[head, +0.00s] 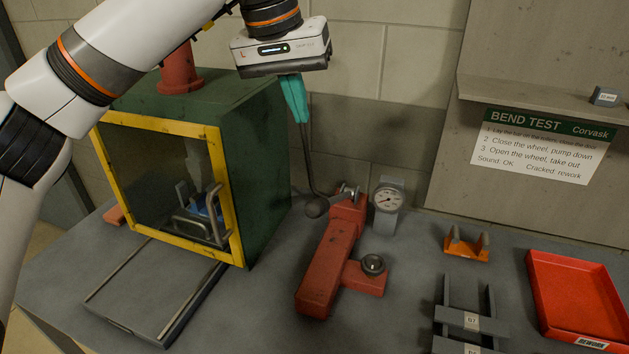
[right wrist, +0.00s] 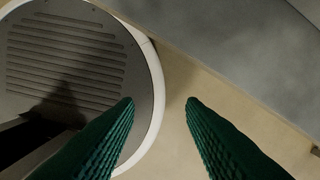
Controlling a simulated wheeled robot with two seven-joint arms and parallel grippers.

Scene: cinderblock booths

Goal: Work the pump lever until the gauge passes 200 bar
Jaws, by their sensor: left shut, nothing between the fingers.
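The red pump (head: 328,262) sits on the bench right of the green press cabinet. Its lever (head: 317,207) has a dark, rounded grip pointing left towards the cabinet from the pump's back end. The round gauge (head: 387,200) stands just right of the pump's back end; its needle reading is too small to tell. A small dark wheel (head: 373,264) sits on the pump's right side. My left gripper (head: 303,121) is shut and empty, its teal fingers pointing down above the lever grip, apart from it. My right gripper (right wrist: 160,102) is open and empty in the right wrist view.
The green cabinet (head: 265,155) has a yellow-framed clear front with a metal fixture inside. An orange holder (head: 466,246), a dark rack (head: 457,320) and a red rework tray (head: 535,290) stand right of the pump. A sign (head: 535,143) hangs behind. Bench space around the wheel is clear.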

